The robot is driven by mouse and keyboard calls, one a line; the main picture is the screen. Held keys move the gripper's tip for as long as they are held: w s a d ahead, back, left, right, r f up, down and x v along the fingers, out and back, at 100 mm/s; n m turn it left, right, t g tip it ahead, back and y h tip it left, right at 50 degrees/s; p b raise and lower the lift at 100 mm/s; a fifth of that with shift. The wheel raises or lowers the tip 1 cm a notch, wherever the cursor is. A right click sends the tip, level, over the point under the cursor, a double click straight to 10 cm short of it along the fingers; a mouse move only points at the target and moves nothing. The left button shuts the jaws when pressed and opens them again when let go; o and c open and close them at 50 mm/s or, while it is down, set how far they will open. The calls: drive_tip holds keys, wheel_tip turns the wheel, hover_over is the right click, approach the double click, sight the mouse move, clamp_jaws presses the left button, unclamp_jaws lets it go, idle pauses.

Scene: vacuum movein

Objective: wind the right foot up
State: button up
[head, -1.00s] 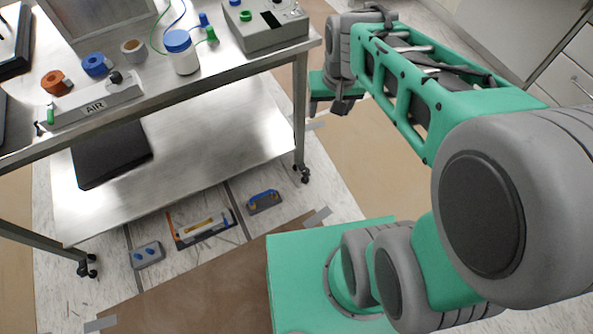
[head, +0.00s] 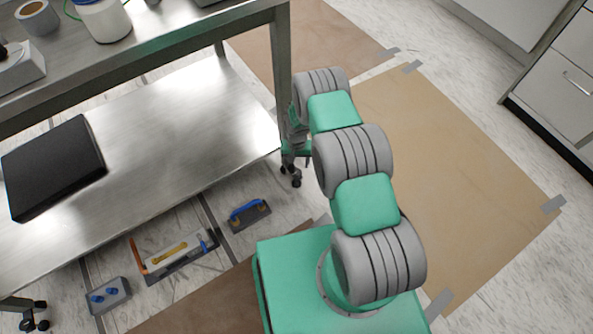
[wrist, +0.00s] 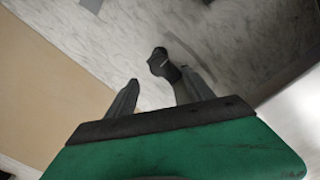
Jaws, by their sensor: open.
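The right foot (head: 291,172) of the steel table is a dark caster at the bottom of the right front leg. My gripper (wrist: 159,77) is open, with its two grey fingers apart. In the wrist view a dark, foot-like part (wrist: 164,64) shows beyond and between the fingertips, close to the right finger. I cannot tell whether the fingers touch it. In the head view my arm reaches down beside the right leg, and the gripper's end is mostly hidden behind my arm and the leg.
The table's lower shelf (head: 150,150) carries a black flat case (head: 53,167). Under its front edge lie a blue-handled block (head: 248,214), a tool tray (head: 175,252) and a grey block with blue knobs (head: 108,294). Brown floor sheeting (head: 440,180) to the right is clear.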

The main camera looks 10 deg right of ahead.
sight(297, 172)
wheel_tip(297, 172, down, 6)
drive_tip(key=shift+f+b, duration=0.1)
drive_tip(key=shift+b, duration=0.8)
drive_tip(key=shift+s, duration=0.1)
drive_tip(key=shift+c, duration=0.4)
clamp_jaws()
